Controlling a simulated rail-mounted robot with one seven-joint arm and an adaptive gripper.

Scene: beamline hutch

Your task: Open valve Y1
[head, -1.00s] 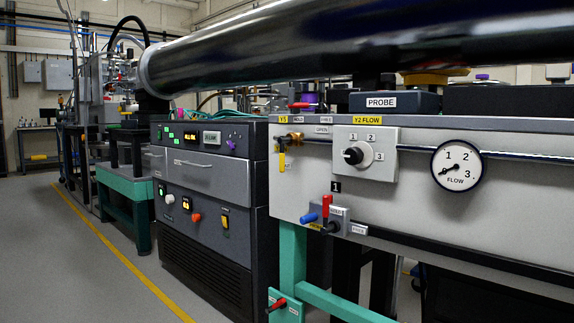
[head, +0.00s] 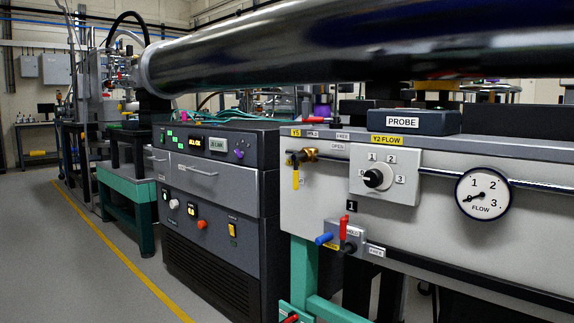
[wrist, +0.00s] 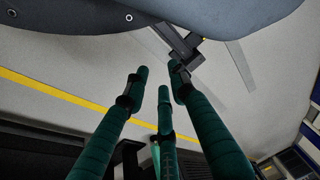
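I cannot read a Y1 label in either view. In the head view, a small valve block (head: 346,239) with a red lever (head: 343,228) and a blue knob (head: 324,239) sits low on the grey panel, under a "1" tag. Its yellow label is too small to read. A brass valve with a yellow handle (head: 296,177) hangs under the Y5 label. A black knob (head: 374,178) sits under the Y2 FLOW label. My gripper (wrist: 160,80) shows only in the wrist view, its green fingers apart and empty above the floor, away from any valve.
A flow gauge (head: 483,194) is on the panel's right. A dark instrument cabinet (head: 212,220) stands left of the panel. A large metal pipe (head: 330,50) runs overhead. Another red lever (head: 291,318) shows at the bottom edge. The floor (head: 80,270) at left is clear.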

